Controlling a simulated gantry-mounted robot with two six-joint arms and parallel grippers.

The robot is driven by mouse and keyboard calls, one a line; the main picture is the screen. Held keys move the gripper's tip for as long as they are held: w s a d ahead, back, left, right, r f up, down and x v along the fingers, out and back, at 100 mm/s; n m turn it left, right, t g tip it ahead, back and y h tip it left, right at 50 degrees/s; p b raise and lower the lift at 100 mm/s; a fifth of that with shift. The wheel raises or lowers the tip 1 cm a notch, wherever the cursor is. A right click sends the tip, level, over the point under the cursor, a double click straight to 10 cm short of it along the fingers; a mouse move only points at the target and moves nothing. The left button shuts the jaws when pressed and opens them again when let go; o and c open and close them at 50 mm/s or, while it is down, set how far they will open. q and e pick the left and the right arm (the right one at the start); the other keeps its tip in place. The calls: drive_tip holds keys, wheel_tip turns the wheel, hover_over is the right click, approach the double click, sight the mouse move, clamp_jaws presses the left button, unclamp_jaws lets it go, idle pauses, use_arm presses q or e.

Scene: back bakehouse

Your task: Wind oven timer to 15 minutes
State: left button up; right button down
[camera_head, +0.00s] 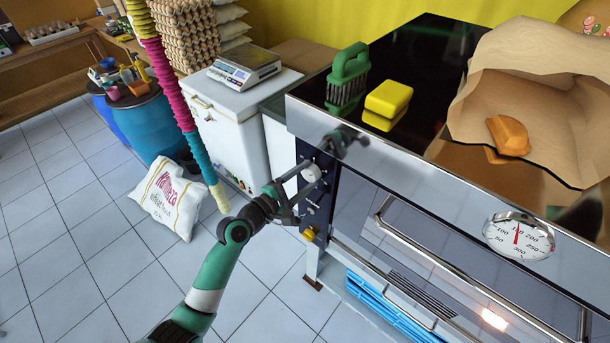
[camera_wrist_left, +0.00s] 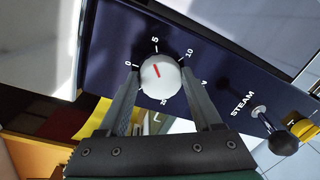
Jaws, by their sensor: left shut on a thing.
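The oven timer is a white round knob (camera_head: 312,173) on the dark control panel at the oven's left end. In the left wrist view the knob (camera_wrist_left: 166,82) has a red mark pointing between 0 and 5, closer to 5. The printed 0, 5 and 10 are readable; markings farther round are partly hidden by my fingers. My left gripper (camera_head: 292,188) is shut on the timer knob, with one finger on each side (camera_wrist_left: 160,88). My right gripper is in neither view.
A STEAM control with a black-tipped lever (camera_wrist_left: 282,142) sits beside the timer, near a yellow knob (camera_head: 309,233). A flour sack (camera_head: 168,198) stands on the floor.

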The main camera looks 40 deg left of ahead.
use_arm(q)
drive_tip(key=m, duration=0.3)
drive_tip(key=shift+d, duration=0.1)
drive_tip(key=m, duration=0.3)
drive_tip(key=shift+f+m+y, duration=0.1)
drive_tip(key=shift+m+y, duration=0.3)
drive_tip(key=shift+f+m+b, duration=0.1)
drive_tip(key=shift+m+b, duration=0.3)
drive_tip(key=shift+m, duration=0.8)
drive_tip(key=m+b, duration=0.1)
drive_tip(key=m, duration=0.2)
drive_tip(key=shift+f+y, duration=0.15)
drive_tip(key=shift+y, duration=0.15)
drive_tip(key=m+y+b, duration=0.1)
drive_tip(key=m+b, duration=0.2)
drive_tip(key=m, duration=0.3)
drive_tip(key=shift+f, duration=0.15)
drive_tip(key=m+b, duration=0.2)
drive_tip(key=m, duration=0.1)
drive_tip(key=shift+m, duration=0.3)
drive_tip(key=shift+m+t+b, duration=0.3)
drive_tip(key=shift+m+b, duration=0.5)
drive_tip(key=shift+m, duration=0.9)
